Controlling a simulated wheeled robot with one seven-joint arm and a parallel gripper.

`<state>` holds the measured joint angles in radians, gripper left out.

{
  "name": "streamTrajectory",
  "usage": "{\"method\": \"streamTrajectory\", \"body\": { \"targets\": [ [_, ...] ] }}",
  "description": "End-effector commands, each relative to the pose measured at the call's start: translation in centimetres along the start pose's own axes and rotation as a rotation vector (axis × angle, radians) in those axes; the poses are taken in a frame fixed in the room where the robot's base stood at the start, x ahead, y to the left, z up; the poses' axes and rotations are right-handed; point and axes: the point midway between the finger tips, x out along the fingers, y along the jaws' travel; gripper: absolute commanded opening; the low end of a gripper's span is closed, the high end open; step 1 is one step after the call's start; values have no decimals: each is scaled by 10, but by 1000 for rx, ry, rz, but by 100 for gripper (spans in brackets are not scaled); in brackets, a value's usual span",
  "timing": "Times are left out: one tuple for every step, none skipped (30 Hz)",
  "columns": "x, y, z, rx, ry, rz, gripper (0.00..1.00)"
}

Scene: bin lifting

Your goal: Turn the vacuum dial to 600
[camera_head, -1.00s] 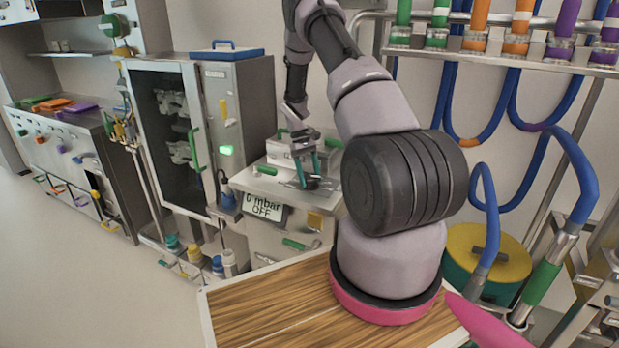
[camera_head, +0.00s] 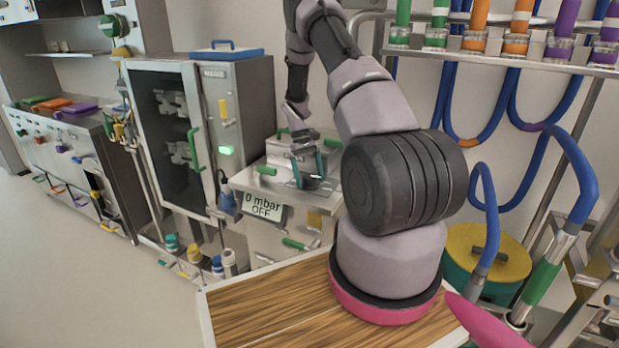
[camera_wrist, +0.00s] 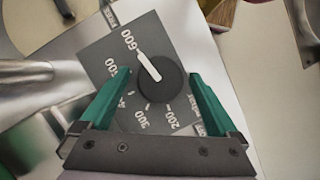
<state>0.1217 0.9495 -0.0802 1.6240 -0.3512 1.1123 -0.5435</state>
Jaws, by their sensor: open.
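The vacuum dial (camera_wrist: 161,80) is a round black knob with a white pointer on a dark plate printed with numbers. In the wrist view, the pointer aims up and left, at or very near the 600 mark (camera_wrist: 131,40). My gripper (camera_wrist: 158,76) has teal fingers, open, one on each side of the knob. Gaps show between the fingers and the knob. In the head view my gripper (camera_head: 308,172) is low over the top of the grey cabinet (camera_head: 262,180), where the knob is small and mostly hidden. The display (camera_head: 263,205) reads 0 mbar OFF.
A steel cabinet with a glass door (camera_head: 175,130) and green handle stands left of the dial unit. Green handles (camera_head: 266,171) stick out near the gripper. Blue hoses (camera_head: 500,180) hang at the right. A wooden worktop (camera_head: 270,305) lies in front.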

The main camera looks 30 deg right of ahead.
Motion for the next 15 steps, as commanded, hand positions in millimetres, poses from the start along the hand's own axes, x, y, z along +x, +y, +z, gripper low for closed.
{"method": "streamTrajectory", "body": {
  "targets": [
    [0, 0, 0, 0, 0, 0, 96],
    [-1, 0, 0, -1, 1, 0, 96],
    [-2, 0, 0, -1, 1, 1, 96],
    [-4, 0, 0, -1, 2, 1, 96],
    [-6, 0, -1, -1, 2, 1, 96],
    [-10, 0, -1, -1, 3, 1, 96],
    [-15, 0, -1, 0, 4, 1, 96],
    [-20, 0, -1, 0, 5, 1, 96],
    [-27, 0, -1, 0, 6, 2, 96],
    [-33, 0, -1, 0, 5, 2, 96],
    [-39, 0, -1, -1, 5, 2, 96],
    [-48, 0, -1, -1, 6, 2, 96],
    [-54, 0, -1, 0, 5, 1, 96],
    [-61, 0, -1, 0, 5, 1, 96],
    [-68, 0, -1, 0, 4, 2, 96]
  ]
}}
